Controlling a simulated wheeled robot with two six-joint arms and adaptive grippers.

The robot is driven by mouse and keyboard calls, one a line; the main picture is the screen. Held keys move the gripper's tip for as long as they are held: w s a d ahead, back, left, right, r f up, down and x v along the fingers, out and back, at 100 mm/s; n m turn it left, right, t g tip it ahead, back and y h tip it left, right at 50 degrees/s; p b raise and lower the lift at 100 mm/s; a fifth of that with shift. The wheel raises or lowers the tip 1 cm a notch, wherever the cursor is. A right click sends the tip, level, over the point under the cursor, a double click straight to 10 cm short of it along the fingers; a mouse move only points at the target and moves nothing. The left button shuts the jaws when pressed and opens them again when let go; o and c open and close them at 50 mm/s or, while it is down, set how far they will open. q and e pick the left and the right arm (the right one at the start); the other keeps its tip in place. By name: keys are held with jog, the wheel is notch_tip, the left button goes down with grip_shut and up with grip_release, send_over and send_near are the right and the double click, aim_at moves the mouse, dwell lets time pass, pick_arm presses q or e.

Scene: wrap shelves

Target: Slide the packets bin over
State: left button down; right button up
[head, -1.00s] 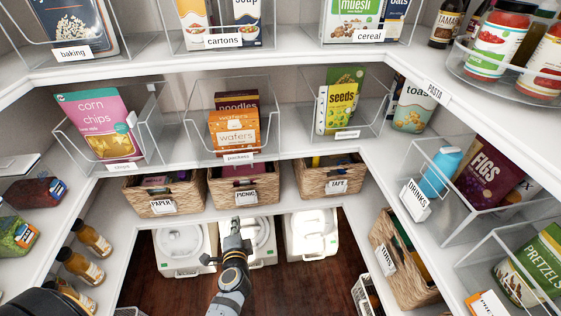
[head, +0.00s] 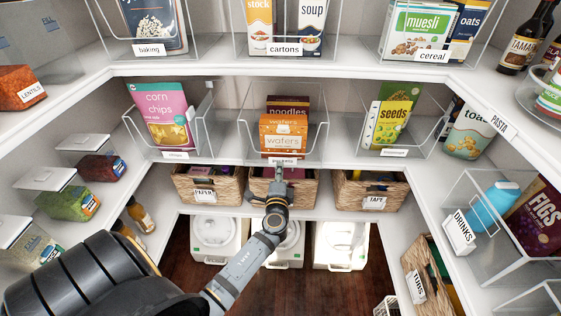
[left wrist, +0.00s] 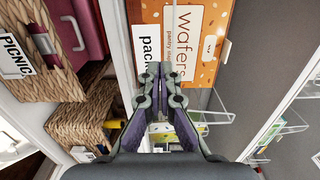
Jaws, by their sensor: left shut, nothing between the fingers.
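The packets bin (head: 318,140) is a clear bin on the middle shelf at the back. It holds an orange wafers box (head: 284,134) and a dark noodles box (head: 288,105). My left gripper (head: 281,165) is shut and empty, at the bin's front, and covers most of its label. In the left wrist view the shut fingertips (left wrist: 163,75) are close to the packets label (left wrist: 147,42); I cannot tell if they touch. My right gripper is not in view.
A clear chips bin (head: 160,115) stands left of it and a clear seeds bin (head: 398,120) right, with bare shelf (head: 341,150) between. Woven baskets, such as the taft basket (head: 370,190), sit on the shelf below. White containers stand on the floor.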

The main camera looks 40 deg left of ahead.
aim_at(281, 149)
pick_arm(q)
jog(key=shift+x, duration=1.2)
jog(key=shift+w+a, duration=0.1)
jog(key=shift+w, duration=0.2)
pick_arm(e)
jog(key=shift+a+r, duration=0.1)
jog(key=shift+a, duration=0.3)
pick_arm(q)
jog(key=b+x, duration=0.3)
jog(key=x, duration=0.3)
jog(key=shift+w+a+f, duration=0.15)
jog(key=shift+w+f, duration=0.05)
jog(key=shift+w, duration=0.05)
jog(key=shift+w+a+r, duration=0.1)
jog(key=shift+w+a, duration=0.15)
jog(key=shift+w, duration=0.15)
jog(key=shift+r, duration=0.1)
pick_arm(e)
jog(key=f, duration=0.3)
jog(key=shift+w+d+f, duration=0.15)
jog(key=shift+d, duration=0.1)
